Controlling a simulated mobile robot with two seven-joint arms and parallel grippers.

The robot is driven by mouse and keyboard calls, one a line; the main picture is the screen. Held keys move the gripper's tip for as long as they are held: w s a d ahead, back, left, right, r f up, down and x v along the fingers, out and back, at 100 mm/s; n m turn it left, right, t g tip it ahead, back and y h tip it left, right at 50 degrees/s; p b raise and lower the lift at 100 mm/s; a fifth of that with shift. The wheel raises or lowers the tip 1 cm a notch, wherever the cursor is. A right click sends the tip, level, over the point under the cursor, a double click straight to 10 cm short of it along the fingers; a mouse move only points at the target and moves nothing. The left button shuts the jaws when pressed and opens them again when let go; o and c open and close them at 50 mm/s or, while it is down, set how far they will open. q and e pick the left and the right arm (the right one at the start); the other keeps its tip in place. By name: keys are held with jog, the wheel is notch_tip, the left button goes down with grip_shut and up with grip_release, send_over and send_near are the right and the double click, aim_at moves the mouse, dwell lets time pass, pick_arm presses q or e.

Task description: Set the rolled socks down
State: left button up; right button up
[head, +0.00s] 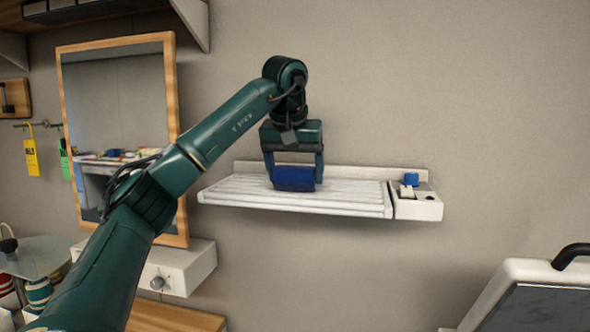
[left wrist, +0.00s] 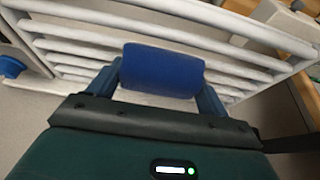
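The rolled socks are a dark blue roll (head: 294,178), also seen in the left wrist view (left wrist: 162,70). My left gripper (head: 293,172) points down, with its two fingers pressed against the two ends of the roll. The roll is over the white slatted shelf (head: 350,197) on the wall, left of the shelf's middle. In the left wrist view, the white slats (left wrist: 75,47) show behind and around the roll. I cannot tell whether the roll touches the slats. My right gripper is not in view.
A small white box (head: 418,208) with a blue piece (head: 411,179) on top adjoins the shelf's right end. Bare slats lie on both sides of the roll. A wood-framed mirror (head: 170,95) hangs to the left, above a white drawer unit (head: 190,268).

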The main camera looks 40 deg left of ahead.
pick_arm(q)
jog(key=o, duration=0.4)
jog(key=shift+c, duration=0.2)
jog(key=v, duration=1.2)
jog(key=shift+r, duration=0.1)
